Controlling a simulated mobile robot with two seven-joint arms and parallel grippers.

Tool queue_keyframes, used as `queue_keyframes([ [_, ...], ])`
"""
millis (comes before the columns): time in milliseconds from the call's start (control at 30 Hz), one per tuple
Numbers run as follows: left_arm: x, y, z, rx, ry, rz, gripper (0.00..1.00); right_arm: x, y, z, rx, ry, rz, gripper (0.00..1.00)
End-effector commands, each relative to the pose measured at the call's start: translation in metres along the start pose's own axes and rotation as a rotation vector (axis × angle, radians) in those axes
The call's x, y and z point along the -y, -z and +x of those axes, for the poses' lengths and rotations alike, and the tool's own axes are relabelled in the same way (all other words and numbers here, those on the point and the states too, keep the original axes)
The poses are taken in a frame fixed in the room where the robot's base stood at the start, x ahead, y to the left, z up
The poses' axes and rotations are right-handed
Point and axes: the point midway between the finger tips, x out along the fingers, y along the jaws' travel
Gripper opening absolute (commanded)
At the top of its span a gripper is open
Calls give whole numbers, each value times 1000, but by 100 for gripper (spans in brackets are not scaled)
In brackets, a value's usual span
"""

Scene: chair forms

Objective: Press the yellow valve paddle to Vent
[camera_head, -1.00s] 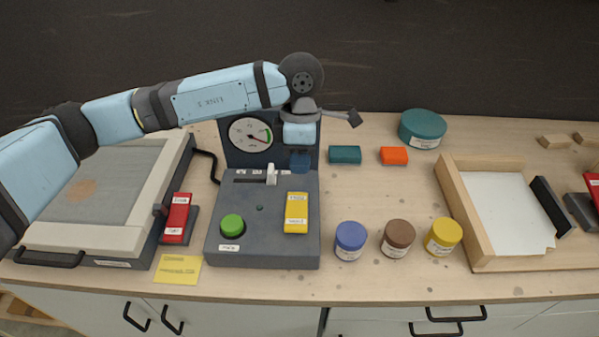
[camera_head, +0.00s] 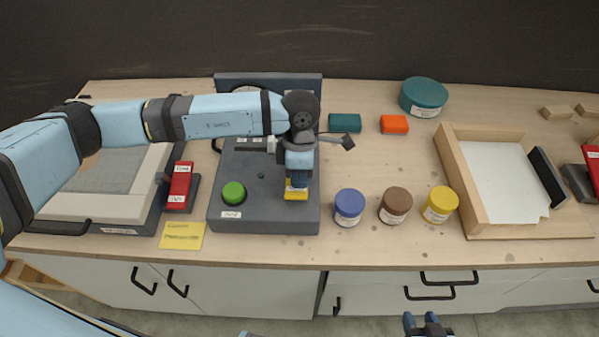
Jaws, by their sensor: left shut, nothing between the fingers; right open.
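The yellow valve paddle (camera_head: 296,196) is on the dark grey control box (camera_head: 262,214), right of a green round button (camera_head: 233,193). My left gripper (camera_head: 298,182) is shut with nothing in it and points down over the paddle. It hides the paddle's far part; the near end shows below the fingers. Its fingertips look at or just above the paddle; I cannot tell whether they touch. The paddle's labels are hidden or unreadable. The gauge behind is mostly covered by my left arm. My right gripper (camera_head: 428,324) is open and empty at the bottom edge, in front of the cabinet.
A red switch (camera_head: 180,186) and a flat press-like device (camera_head: 85,206) stand left of the box. Blue (camera_head: 349,206), brown (camera_head: 395,204) and yellow (camera_head: 440,204) jars stand to its right, beside a wooden tray (camera_head: 466,205). Teal and orange blocks lie behind.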

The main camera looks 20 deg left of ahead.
Motion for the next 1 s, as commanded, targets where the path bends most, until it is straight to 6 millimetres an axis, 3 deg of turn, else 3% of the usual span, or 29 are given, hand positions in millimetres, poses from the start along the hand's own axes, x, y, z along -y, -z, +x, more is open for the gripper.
queue_keyframes([
  [1000, 10, 0, 14, 0, -127, 1, 0, 0, -24, 19, 19, 3, 32, 43],
])
